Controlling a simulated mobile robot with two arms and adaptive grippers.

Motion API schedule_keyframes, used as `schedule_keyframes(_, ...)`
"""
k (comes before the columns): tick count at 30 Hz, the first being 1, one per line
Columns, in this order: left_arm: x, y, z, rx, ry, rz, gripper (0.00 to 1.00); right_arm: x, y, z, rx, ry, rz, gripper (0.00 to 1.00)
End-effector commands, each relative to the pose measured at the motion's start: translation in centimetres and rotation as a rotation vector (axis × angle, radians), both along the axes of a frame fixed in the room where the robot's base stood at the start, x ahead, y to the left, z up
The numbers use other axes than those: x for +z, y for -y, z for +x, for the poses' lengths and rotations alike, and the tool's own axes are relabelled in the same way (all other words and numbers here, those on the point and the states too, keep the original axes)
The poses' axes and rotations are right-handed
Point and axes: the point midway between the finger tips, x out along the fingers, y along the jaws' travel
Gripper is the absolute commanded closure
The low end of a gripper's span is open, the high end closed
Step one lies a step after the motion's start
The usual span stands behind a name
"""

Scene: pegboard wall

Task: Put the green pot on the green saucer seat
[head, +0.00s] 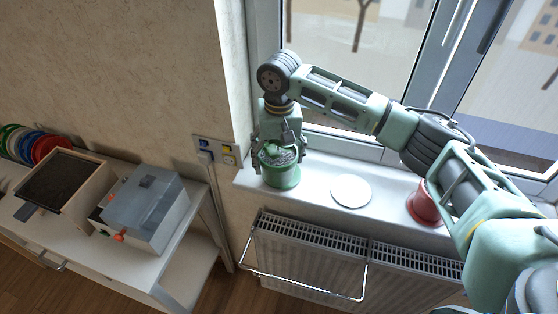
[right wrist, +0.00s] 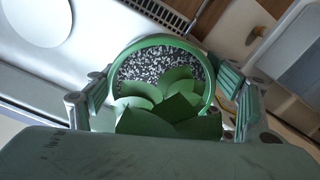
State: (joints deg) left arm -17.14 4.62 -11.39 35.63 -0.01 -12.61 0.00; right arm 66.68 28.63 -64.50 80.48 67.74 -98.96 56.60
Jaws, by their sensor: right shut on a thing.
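The green pot (head: 281,178) is at the left end of the white window sill, upright, with speckled soil and green leaves inside. My right gripper (head: 281,155) reaches down over it and is shut on it. In the right wrist view the pot's green rim (right wrist: 207,85) lies between the two fingers of my right gripper (right wrist: 165,95). I cannot tell whether the pot's base touches the sill. No green saucer seat shows clearly on the sill; anything under the pot is hidden. My left gripper is not in view.
A white round saucer (head: 351,191) lies on the sill (head: 318,178), right of the pot. A red pot (head: 422,207) stands farther right, partly behind my arm. A radiator (head: 310,255) with a rail is below. Left, a bench holds boxes and several coloured discs (head: 47,147).

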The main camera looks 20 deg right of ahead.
Motion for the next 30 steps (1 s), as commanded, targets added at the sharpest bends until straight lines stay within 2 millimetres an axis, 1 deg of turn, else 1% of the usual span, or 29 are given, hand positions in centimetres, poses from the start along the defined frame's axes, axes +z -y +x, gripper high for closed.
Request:
schedule_keyframes(1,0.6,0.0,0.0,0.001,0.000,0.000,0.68,-0.5,0.1,-0.1,-0.001,-0.001,-0.001,0.75)
schedule_keyframes(3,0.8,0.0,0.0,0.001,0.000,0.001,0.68,-1.4,0.1,0.0,-0.002,-0.001,-0.001,0.75)
schedule_keyframes(6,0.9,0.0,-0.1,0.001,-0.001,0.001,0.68,-2.2,0.1,0.0,-0.002,0.002,0.001,0.75)
schedule_keyframes(17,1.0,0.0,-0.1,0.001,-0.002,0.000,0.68,-2.6,0.0,0.0,-0.001,0.001,0.001,0.75)
schedule_keyframes(18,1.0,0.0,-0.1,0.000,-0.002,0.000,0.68,-2.8,0.1,-0.1,-0.001,-0.001,-0.001,0.24)
schedule_keyframes(24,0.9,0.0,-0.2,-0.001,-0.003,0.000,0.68,-2.8,0.1,-0.1,-0.001,0.000,-0.001,0.06)
schedule_keyframes(30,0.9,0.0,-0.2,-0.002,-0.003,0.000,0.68,-2.7,0.1,-0.1,-0.001,0.000,-0.001,0.06)
